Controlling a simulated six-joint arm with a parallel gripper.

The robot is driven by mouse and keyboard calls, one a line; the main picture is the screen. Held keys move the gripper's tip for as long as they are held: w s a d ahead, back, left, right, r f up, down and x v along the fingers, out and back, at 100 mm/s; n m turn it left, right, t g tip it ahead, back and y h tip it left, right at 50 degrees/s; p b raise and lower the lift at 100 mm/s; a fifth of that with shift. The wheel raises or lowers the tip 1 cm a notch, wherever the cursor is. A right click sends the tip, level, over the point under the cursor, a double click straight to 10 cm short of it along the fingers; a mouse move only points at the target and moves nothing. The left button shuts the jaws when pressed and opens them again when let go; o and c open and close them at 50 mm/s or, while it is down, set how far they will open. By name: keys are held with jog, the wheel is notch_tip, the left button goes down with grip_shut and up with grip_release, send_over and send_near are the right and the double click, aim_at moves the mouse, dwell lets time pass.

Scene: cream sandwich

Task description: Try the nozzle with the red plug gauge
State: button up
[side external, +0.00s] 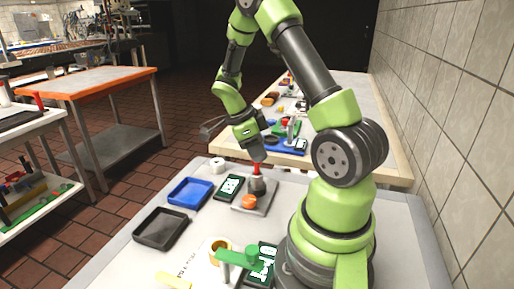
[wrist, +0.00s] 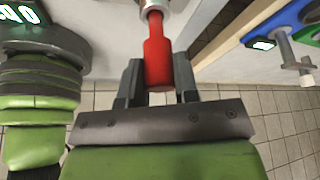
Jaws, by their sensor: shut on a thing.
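The red plug gauge (wrist: 157,55) is upright in the side view, between the fingers of my gripper (wrist: 158,78). My gripper is shut on its thicker part. The gauge's narrow end meets the round metal nozzle (wrist: 146,4) at the top of the wrist view. In the side view the red gauge (side external: 256,168) stands right above the dark nozzle (side external: 257,186), below my gripper (side external: 257,157). The nozzle sits on a grey plate (side external: 243,196). How far the tip is inside the nozzle is hidden.
An orange round piece (side external: 249,202) sits on the plate's front. Left of it are a display device (side external: 230,187), a blue tray (side external: 190,192), a black tray (side external: 161,229) and a white roll (side external: 217,165). A green-armed stand (side external: 240,259) is nearer. Another table (side external: 385,150) stands behind.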

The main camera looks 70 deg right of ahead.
jog(key=shift+f, duration=1.05)
dwell(1.4)
jog(key=shift+r, duration=3.55)
